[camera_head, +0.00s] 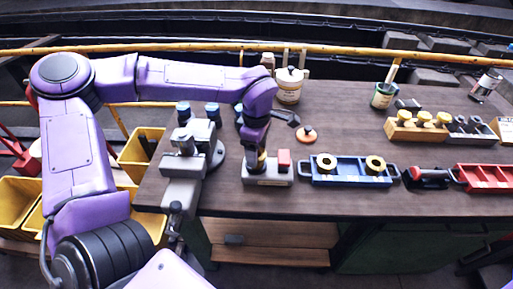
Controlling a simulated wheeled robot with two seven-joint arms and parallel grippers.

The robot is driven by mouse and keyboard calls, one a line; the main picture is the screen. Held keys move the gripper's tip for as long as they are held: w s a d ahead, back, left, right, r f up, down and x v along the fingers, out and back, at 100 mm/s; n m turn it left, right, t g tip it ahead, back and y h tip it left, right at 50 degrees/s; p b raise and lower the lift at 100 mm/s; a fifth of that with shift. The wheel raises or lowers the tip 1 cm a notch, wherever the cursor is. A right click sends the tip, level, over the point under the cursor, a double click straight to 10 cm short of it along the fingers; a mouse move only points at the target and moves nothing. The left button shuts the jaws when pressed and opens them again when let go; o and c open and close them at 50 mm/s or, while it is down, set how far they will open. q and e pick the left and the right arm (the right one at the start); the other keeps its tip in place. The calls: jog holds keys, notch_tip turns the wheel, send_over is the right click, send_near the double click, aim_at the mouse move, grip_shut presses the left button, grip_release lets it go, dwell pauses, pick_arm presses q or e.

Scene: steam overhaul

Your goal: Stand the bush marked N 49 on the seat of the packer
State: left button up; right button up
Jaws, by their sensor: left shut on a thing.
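The gripper is shut on a brass-coloured piece, likely a bush, mostly hidden by the fingers. I cannot tell whether the piece touches the fixture, and its seat is hidden. Two brass bushes (326,161) (375,163) stand in a blue tray (350,177) to the right. No marking such as N 49 is readable. My right gripper is not in view.
A grey vice (186,165) stands left of the fixture. A wooden block of yellow knobs (416,130) and a red tray (487,177) lie right.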

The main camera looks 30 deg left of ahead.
pick_arm(q)
jog(key=shift+f, duration=0.75)
jog(key=o, duration=1.3)
jog(key=shift+o, duration=0.2)
notch_tip(320, 180, up, 9)
jog(key=p, duration=0.9)
